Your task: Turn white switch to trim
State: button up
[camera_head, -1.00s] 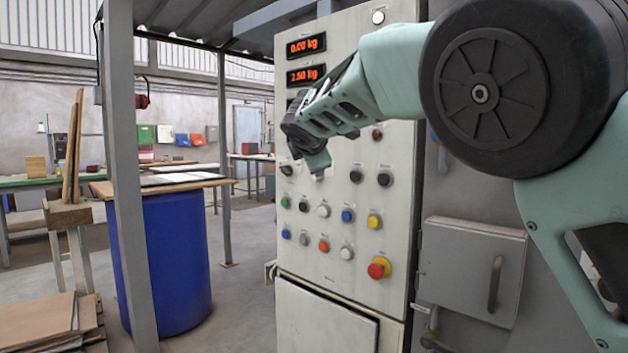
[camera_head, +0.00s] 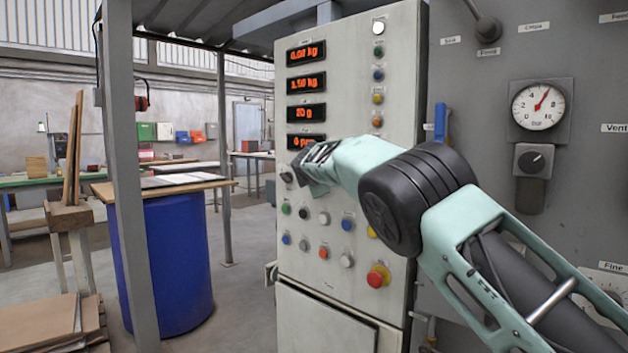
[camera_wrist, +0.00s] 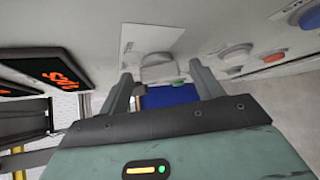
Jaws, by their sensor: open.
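A white switch (camera_wrist: 158,72) on the control panel (camera_head: 345,270) shows in the wrist view, in front of a pale label plate (camera_wrist: 150,38). My gripper (camera_wrist: 161,80) is open, with one finger on either side of the switch in that view. I cannot tell whether the fingers touch it. In the head view my gripper (camera_head: 318,160) is at the panel just below the displays, and my arm hides the white switch. The trim marking and the switch's setting are not readable.
Push buttons, including a white one (camera_head: 323,218) and a blue one (camera_head: 347,224), sit below my gripper. A red emergency stop (camera_head: 378,276) is lower right. A red-lit display (camera_head: 306,142) is close above my gripper. A blue drum (camera_head: 178,262) stands left.

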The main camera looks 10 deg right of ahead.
jog(key=shift+w, duration=0.1)
jog(key=c, duration=1)
jog(key=shift+f, duration=0.1)
jog(key=shift+f+b, duration=0.15)
jog(key=shift+b, duration=0.55)
jog(key=m+t+b, duration=0.2)
jog(key=m+b, duration=0.1)
jog(key=b, duration=0.4)
jog(key=m+t+h+b, duration=0.1)
jog(key=m+t+b, duration=0.1)
jog(key=b, duration=0.6)
jog(key=m+t+b, duration=0.3)
jog(key=t+b, duration=0.1)
jog(key=b, duration=0.4)
jog(key=shift+d+f+m+h, duration=0.1)
jog(key=shift+f+m+h, duration=0.2)
jog(key=shift+f+h, duration=0.1)
